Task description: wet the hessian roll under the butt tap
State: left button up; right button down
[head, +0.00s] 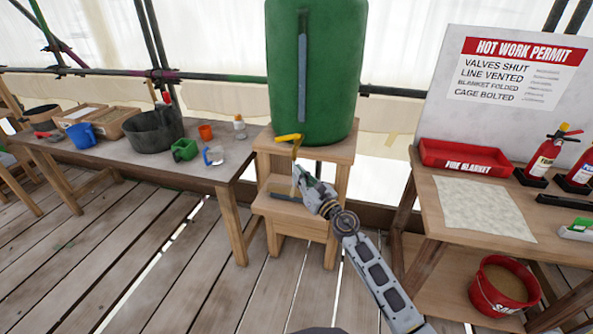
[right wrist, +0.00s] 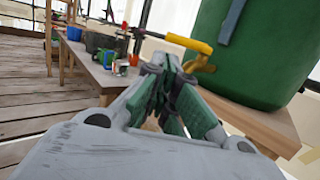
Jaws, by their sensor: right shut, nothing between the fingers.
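The large green water butt (head: 318,80) stands on a stepped wooden stand (head: 345,150). Its tap (head: 296,150) has a yellow lever (head: 288,137) and hangs over the stand's front. The lever (right wrist: 189,43) and brass-coloured tap body (right wrist: 199,63) also show in the right wrist view, just beyond and right of my fingers. My right gripper (head: 299,173) is shut and empty, close below the tap; whether it touches the tap is unclear. Its fingers (right wrist: 170,72) also show in the right wrist view. I cannot make out a hessian roll. My left gripper is out of view.
The left table (head: 205,173) holds a dark tub (head: 152,132), blue jug (head: 80,133), green can (head: 184,150) and orange cup (head: 205,132). The right bench (head: 430,197) holds a red fire blanket tray (head: 465,157) and extinguishers (head: 548,152). A red bucket (head: 503,287) stands below.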

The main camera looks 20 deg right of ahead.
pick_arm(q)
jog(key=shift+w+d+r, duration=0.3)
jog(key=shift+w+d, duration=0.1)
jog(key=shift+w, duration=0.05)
pick_arm(e)
jog(key=shift+s+d, duration=0.1)
jog(key=shift+s, duration=0.45)
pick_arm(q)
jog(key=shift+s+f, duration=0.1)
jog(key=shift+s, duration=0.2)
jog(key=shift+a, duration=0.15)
